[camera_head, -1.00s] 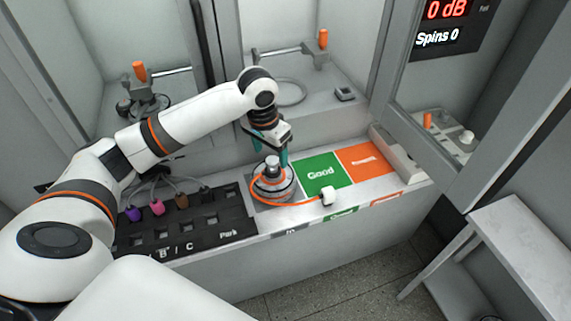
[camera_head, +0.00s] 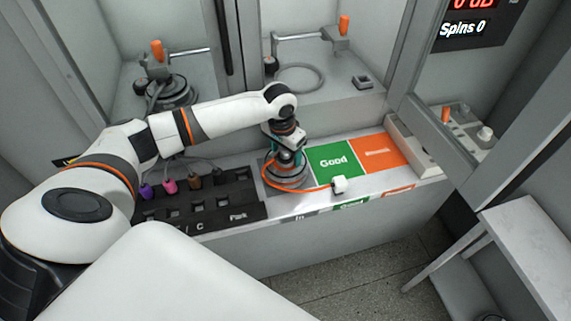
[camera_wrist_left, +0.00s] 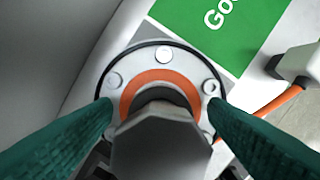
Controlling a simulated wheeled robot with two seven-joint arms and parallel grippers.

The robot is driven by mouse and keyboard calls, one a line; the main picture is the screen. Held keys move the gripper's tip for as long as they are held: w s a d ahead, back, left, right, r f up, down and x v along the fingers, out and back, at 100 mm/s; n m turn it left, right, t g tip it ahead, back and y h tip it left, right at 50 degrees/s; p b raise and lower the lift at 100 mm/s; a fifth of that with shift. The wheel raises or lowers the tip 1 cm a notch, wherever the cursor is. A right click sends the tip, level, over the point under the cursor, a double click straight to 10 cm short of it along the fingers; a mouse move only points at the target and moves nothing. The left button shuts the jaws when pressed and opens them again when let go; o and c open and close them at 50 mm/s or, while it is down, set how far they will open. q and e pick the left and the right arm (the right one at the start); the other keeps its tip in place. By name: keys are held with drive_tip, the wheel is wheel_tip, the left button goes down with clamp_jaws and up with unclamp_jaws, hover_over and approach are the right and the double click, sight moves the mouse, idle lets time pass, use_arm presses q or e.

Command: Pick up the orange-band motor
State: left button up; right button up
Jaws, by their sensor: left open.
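The orange-band motor (camera_head: 287,180) sits on the grey pad left of the green Good square. Its orange cable runs right to a white connector (camera_head: 339,184). My left gripper (camera_head: 288,160) is over the motor, pointing down. In the left wrist view, the motor (camera_wrist_left: 163,80) shows its bolted silver flange, orange ring and central shaft. The teal fingers of the left gripper (camera_wrist_left: 160,118) are open, one on each side of the shaft. I cannot tell whether they touch the motor. My right gripper is not in view.
A green Good square (camera_head: 333,162) and an orange square (camera_head: 381,152) lie right of the motor. A black rack (camera_head: 215,209) with purple, pink and brown plugs lies left. Behind are bays with orange-handled clamps (camera_head: 157,50). A grey post stands at right.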

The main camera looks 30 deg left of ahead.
use_arm(q)
drive_tip(key=shift+f, duration=0.35)
drive_tip(key=c, duration=1.3)
drive_tip(key=shift+w+r, duration=0.2)
drive_tip(key=shift+c, duration=0.3)
